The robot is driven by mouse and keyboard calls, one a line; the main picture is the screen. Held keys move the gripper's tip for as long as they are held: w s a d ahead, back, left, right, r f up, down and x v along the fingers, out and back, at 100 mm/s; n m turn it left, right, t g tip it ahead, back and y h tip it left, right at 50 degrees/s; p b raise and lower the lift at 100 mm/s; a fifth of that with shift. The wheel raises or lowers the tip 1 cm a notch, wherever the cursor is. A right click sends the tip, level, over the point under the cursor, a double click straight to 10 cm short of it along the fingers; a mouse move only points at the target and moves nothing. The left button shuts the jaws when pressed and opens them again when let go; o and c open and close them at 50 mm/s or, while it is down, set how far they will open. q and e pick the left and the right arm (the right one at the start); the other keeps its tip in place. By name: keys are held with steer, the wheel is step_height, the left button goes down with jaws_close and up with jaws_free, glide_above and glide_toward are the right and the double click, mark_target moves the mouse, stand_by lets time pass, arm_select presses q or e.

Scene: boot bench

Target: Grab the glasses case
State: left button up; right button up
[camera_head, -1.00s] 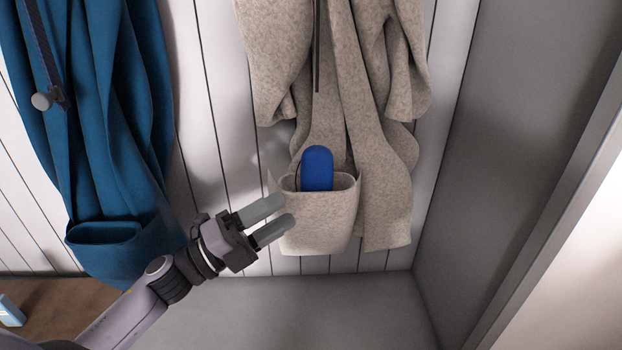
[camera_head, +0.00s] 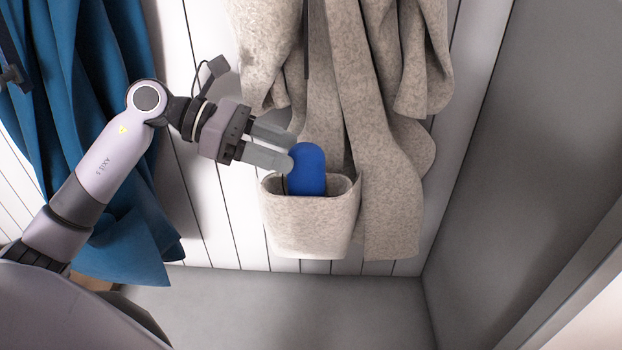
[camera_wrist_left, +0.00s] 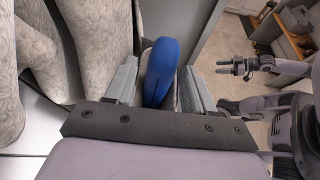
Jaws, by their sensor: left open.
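The blue glasses case (camera_head: 309,172) stands upright in the open pocket (camera_head: 312,225) of the beige coat, its upper part showing above the pocket rim and its lower part hidden inside. My left gripper (camera_head: 291,150) is open at the left edge of the case's upper part. In the left wrist view the case (camera_wrist_left: 160,68) shows between the two fingers of the left gripper (camera_wrist_left: 158,85), in line with the gap. I cannot tell whether a finger touches it. In the left wrist view another gripper (camera_wrist_left: 236,68) of mine, the right one, shows at the right with its fingers apart.
The beige coat (camera_head: 385,140) hangs against a white plank wall (camera_head: 205,215). A blue coat (camera_head: 125,230) hangs at the left, behind my arm. A grey side panel (camera_head: 500,170) bounds the right, and a grey bench surface (camera_head: 300,305) lies below the pocket.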

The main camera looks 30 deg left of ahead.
mark_target(317, 165)
arm_select(q)
steer(key=shift+w+d+f, duration=0.15)
steer(key=shift+d+f, duration=0.05)
steer(key=shift+d, duration=0.55)
steer(key=p+x, duration=0.2)
steer(key=x, duration=0.2)
steer(key=shift+f, duration=0.15)
steer(key=shift+w+d+f, duration=0.25)
steer(key=shift+d+f, duration=0.05)
steer(key=shift+d, duration=0.2)
steer(key=c, duration=0.8)
